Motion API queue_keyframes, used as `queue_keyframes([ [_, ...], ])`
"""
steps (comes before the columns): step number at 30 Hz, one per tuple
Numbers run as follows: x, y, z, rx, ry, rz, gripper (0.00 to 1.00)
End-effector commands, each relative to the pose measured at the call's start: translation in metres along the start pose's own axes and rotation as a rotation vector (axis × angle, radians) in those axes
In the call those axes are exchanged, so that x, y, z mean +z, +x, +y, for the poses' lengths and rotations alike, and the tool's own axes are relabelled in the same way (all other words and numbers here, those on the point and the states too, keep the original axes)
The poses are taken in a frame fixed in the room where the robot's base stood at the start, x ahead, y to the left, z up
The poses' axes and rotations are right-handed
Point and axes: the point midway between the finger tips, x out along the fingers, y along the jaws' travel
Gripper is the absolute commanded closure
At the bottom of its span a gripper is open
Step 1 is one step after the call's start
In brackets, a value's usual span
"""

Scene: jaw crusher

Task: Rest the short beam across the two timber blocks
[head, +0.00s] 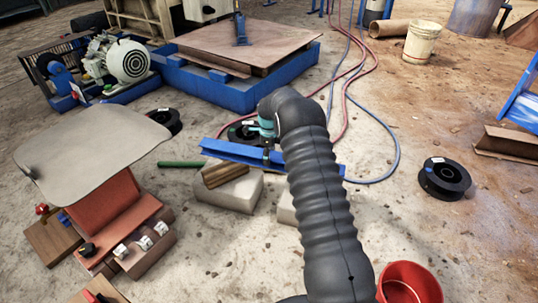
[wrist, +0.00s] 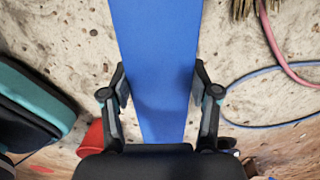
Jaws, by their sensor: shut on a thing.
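The short blue beam (head: 232,150) lies level, left to right, in the head view. It runs between my gripper's fingers in the wrist view (wrist: 155,45). My gripper (wrist: 161,88) is shut on the beam, one finger on each side. In the head view my dark arm hides most of the gripper and part of the beam. One brown timber block (head: 222,173) sits on a pale concrete block (head: 232,192), just in front of the beam's left part. I cannot tell whether the beam touches it. A second pale block (head: 286,207) is mostly hidden by my arm; no timber shows on it.
A green rod (head: 181,164) lies left of the beam. A red bucket (head: 408,283) stands at the front right. Red and blue hoses (head: 388,150) cross the floor behind. A black spool (head: 444,178) lies right. A grey-topped stand (head: 92,148) is at left.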

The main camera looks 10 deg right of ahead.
Motion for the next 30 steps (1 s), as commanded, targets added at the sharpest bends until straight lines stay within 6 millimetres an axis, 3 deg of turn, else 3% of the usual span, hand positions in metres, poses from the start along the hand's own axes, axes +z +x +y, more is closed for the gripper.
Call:
queue_keyframes([
  [30, 0.001, 0.055, -0.001, -0.004, 0.0, -0.002, 1.0],
])
